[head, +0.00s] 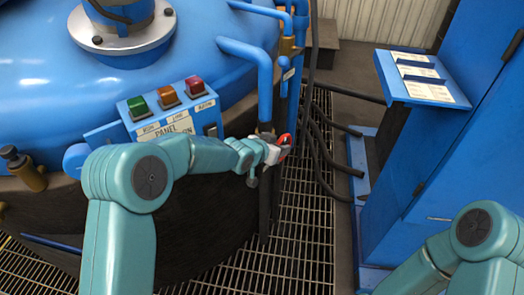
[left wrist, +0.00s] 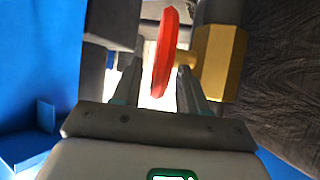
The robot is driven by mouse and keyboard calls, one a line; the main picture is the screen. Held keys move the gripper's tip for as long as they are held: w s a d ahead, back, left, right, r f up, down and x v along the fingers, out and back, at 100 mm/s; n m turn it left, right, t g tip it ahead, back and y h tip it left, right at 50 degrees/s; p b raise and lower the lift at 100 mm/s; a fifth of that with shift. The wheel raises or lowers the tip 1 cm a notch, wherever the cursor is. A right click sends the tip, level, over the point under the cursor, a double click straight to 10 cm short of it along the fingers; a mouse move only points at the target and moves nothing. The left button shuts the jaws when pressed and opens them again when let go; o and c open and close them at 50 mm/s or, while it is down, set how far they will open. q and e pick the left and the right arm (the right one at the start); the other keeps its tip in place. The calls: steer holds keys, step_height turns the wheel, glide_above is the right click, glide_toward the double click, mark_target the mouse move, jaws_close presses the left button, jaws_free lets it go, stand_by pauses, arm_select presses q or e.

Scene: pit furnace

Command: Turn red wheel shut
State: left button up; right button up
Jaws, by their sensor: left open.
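The red wheel (head: 285,143) sits at the blue pipework beside the furnace in the head view, partly hidden by my left gripper (head: 276,152). In the left wrist view the wheel (left wrist: 166,48) is seen edge-on, with a brass valve body (left wrist: 218,60) to its right. The open fingers of my left gripper (left wrist: 160,88) stand on either side of the wheel's near part. I cannot tell whether either finger touches it. My right arm shows at the lower right of the head view, but its gripper is out of view.
The blue furnace (head: 40,75) fills the left. A panel box (head: 211,121) with green, orange and red buttons stands near my left arm. Dark hoses (head: 318,150) hang right of the wheel over grating (head: 300,230). A blue cabinet (head: 425,185) stands at right.

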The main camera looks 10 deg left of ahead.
arm_select(q)
steer(key=v, duration=1.2)
steer(key=shift+s+r+p, duration=0.2)
steer(key=shift+p, duration=0.15)
steer(key=shift+a, duration=0.1)
steer(key=s+a+f+n+g+p, duration=0.25)
steer(key=s+f+g+p, duration=0.35)
steer(key=s+f+p, duration=0.55)
steer(key=s+d+f+n+g, duration=0.1)
steer(key=s+f+n+g, duration=0.1)
steer(key=s, duration=0.7)
steer(key=s+f+n+g+y, duration=0.1)
steer(key=s+f+n+g, duration=0.1)
steer(key=s+f, duration=0.3)
steer(key=s+n, duration=0.1)
steer(key=s, duration=0.3)
steer(key=shift+s+d, duration=0.35)
steer(key=shift+d, duration=0.05)
steer(key=shift+o, duration=0.2)
steer(key=shift+w, duration=0.15)
